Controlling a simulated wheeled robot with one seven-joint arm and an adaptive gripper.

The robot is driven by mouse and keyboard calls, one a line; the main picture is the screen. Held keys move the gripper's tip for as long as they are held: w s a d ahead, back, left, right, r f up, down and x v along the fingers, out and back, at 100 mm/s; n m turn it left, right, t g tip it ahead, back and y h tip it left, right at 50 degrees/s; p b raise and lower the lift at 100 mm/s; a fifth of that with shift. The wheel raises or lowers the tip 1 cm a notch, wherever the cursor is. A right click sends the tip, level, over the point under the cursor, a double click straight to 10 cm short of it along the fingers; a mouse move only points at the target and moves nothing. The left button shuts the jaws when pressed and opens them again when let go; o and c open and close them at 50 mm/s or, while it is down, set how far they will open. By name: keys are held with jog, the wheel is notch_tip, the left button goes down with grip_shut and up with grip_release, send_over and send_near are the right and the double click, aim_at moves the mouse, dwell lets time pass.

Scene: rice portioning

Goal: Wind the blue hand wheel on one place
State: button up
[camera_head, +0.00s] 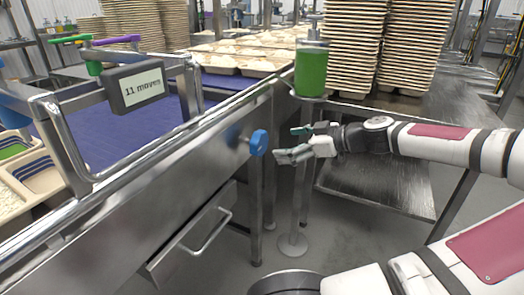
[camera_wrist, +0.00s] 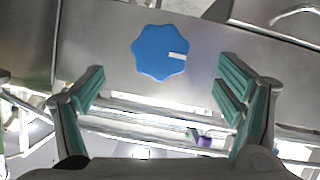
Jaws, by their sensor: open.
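The blue hand wheel (camera_head: 258,142) is a lobed knob on the steel side panel of the conveyor, right of centre on that panel. In the wrist view the wheel (camera_wrist: 160,53) faces me, with a white mark on its right side. My gripper (camera_head: 290,143) is open and to the right of the wheel, apart from it. In the wrist view the fingers of my gripper (camera_wrist: 160,95) are spread wide, with the wheel above and between them and nothing held.
A display reading "11 moves" (camera_head: 142,86) stands on the conveyor frame. A drawer handle (camera_head: 207,232) juts out below the wheel. A green container (camera_head: 311,70) on a post stands behind my gripper. Stacks of trays (camera_head: 411,45) rise at the back. Floor shows below.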

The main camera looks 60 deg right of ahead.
aim_at(263, 146)
jog(key=b+x, duration=0.3)
jog(key=x, duration=0.6)
jog(key=shift+w+f, duration=0.1)
jog(key=shift+w, duration=0.15)
jog(key=c, duration=1.1)
